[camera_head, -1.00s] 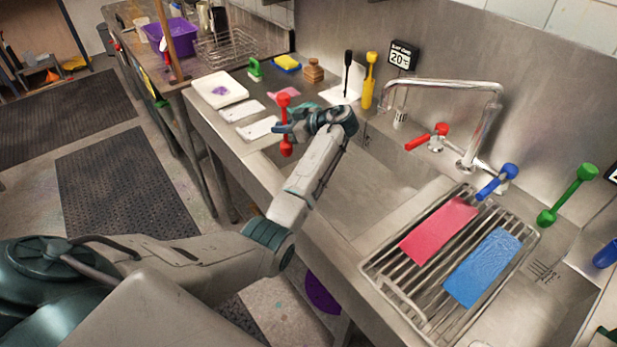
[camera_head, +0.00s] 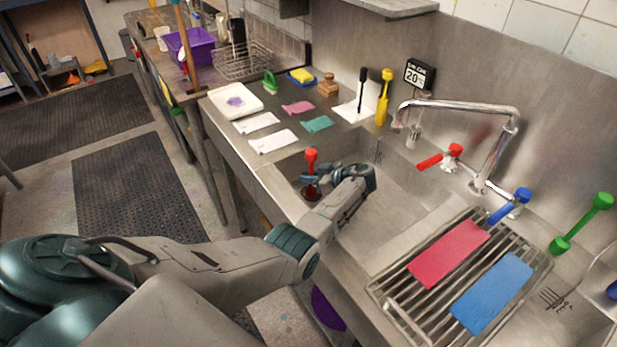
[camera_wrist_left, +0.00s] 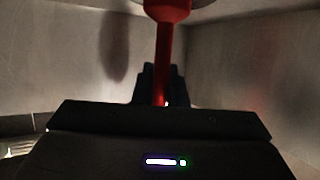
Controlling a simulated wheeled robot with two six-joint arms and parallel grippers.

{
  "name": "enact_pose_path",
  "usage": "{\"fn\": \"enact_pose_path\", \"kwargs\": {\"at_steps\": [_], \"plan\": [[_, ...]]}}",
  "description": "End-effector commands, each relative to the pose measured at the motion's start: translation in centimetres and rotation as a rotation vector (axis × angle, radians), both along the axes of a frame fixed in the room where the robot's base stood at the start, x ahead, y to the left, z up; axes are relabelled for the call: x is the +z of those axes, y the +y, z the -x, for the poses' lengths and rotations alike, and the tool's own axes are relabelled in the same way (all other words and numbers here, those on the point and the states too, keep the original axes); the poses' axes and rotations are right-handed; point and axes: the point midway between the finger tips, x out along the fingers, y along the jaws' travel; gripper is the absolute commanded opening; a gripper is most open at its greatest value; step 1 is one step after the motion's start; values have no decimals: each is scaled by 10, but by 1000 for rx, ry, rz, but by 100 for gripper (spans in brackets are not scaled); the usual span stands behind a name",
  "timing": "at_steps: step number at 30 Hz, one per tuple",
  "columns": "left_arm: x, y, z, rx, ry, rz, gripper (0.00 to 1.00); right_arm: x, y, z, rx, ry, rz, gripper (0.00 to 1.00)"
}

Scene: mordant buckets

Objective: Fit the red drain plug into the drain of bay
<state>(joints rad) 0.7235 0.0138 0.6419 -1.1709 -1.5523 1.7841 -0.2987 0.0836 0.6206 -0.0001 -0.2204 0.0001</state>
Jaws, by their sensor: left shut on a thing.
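The red drain plug (camera_head: 311,160) is upright in the far-left sink bay (camera_head: 385,205), its red knob above my left gripper (camera_head: 311,180). The gripper is shut on its shaft. A dark round drain (camera_head: 311,194) shows just below the gripper on the bay floor. In the left wrist view the red plug (camera_wrist_left: 163,55) runs up from between the fingers to a wider red end, close to a grey round rim at the top edge. I cannot tell whether the lower end is inside the drain or just over it. My right gripper is not in view.
A rack (camera_head: 390,297) with a red cloth (camera_head: 448,252) and a blue cloth (camera_head: 491,292) covers the nearer side. A tap (camera_head: 455,106) arches over the sink.

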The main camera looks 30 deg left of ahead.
Motion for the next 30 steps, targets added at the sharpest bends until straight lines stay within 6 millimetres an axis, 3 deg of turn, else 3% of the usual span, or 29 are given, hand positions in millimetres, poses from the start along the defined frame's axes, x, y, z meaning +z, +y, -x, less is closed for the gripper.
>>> {"fn": "enact_pose_path", "kwargs": {"at_steps": [13, 14, 17, 27, 30], "plan": [[-8, 0, 0, 1, -2, 0, 0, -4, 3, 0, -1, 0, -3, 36], [-7, 0, 0, 1, -2, 0, 16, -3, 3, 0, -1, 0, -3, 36], [-6, 0, 0, 0, -1, 0, 34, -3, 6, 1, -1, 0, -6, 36], [-3, 0, 0, 0, -1, 0, 34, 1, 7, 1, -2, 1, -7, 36], [-3, -10, -1, -1, -2, 1, 34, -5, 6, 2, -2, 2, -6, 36]]}}
